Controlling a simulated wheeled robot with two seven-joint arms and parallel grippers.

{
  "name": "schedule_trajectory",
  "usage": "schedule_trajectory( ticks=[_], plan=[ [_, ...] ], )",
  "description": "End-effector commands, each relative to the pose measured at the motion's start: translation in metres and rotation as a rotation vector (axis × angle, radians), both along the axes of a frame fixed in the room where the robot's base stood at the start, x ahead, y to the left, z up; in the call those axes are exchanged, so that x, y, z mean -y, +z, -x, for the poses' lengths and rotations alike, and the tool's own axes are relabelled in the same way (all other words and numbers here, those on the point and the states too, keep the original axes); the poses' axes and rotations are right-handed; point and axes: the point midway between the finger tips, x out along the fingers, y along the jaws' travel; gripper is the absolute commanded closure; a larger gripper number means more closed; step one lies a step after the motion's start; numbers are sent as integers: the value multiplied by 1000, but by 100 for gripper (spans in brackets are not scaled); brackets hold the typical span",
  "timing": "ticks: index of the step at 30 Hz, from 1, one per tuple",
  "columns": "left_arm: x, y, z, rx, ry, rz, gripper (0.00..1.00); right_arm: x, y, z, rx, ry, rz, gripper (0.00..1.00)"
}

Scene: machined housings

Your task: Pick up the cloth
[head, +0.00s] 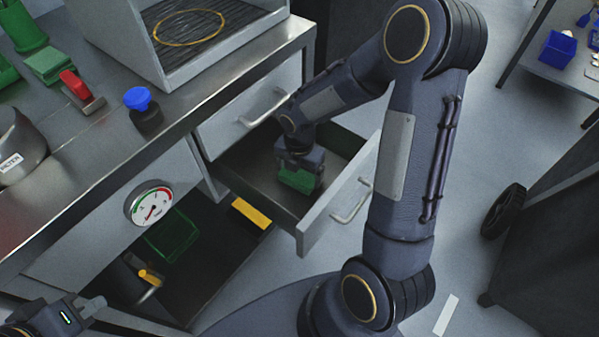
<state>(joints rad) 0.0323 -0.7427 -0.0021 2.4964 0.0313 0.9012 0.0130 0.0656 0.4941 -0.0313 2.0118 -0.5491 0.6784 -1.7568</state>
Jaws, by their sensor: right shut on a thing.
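A green cloth (297,181) is in the open drawer (250,193), between the fingers of my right gripper (299,172). My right gripper reaches down into the drawer from above and is shut on the cloth. The gripper hides part of the cloth, and I cannot tell whether the cloth touches the drawer floor. My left gripper (80,312) is at the lower left corner, away from the drawer; its fingers do not show clearly enough to tell open from shut.
The drawer front (340,198) and its handle stand out from the cabinet. The steel counter (110,135) holds a blue-knobbed item (140,104), a red-handled item (76,86) and green items. A lower shelf holds a green bin (172,236) and yellow block (250,215). A dark cart (550,230) stands right.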

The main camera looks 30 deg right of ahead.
Motion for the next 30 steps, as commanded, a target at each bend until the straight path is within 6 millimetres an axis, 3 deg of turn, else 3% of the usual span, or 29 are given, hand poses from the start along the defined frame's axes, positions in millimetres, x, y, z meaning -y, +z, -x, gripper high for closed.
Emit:
schedule_trajectory(
  ticks=[8,30],
  plan=[
    [0,9,0,0,0,0,100,0,26,-1,4,0,0,33],
    [0,54,0,0,0,0,100,0,194,-1,4,-1,0,33]
  ],
)
